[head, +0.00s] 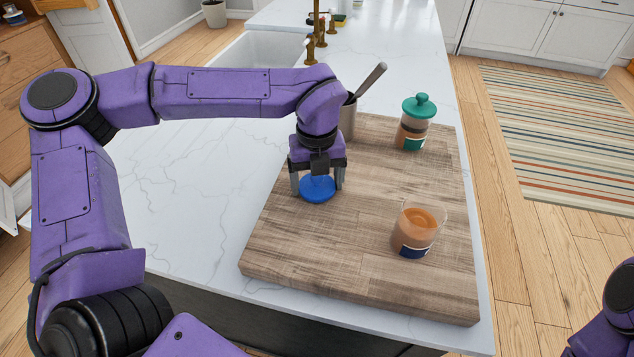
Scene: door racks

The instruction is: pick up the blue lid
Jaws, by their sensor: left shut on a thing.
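The blue lid (317,191) is at the left part of the wooden board, under my left gripper (317,186). My left gripper points down with one finger on each side of the lid and is shut on it. Whether the lid touches the board or hangs just above it, I cannot tell. The top of the lid is partly hidden by the gripper. My right gripper is not in view; only a piece of my right arm shows at the lower right corner.
The wooden board (350,270) lies on a white marble counter (200,190). An open glass jar (416,230) with orange contents stands at its right front. A jar with a green lid (416,108) stands behind. A metal cup (348,118) holding a utensil stands behind my gripper.

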